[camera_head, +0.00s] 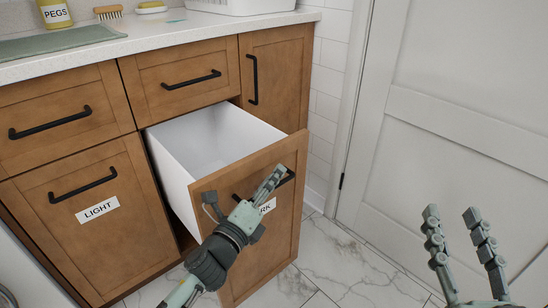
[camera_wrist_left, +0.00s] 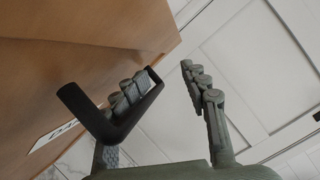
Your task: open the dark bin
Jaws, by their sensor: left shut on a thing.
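The dark bin (camera_head: 277,224) is a brown pull-out front below the counter, with a label ending in "RK" partly hidden by my gripper. It stands well out from the cabinet, and its white inside (camera_head: 212,137) shows empty. Its black bar handle (camera_head: 287,179) also shows in the left wrist view (camera_wrist_left: 105,125). My right gripper (camera_head: 460,215) is open and empty, at the lower right, away from the cabinet.
The closed light bin (camera_head: 80,225) is left of the dark bin. Closed drawers (camera_head: 185,82) and a narrow door (camera_head: 275,75) sit above and behind. A white door (camera_head: 450,100) stands at the right. Marble floor (camera_head: 350,275) is clear between bin and door.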

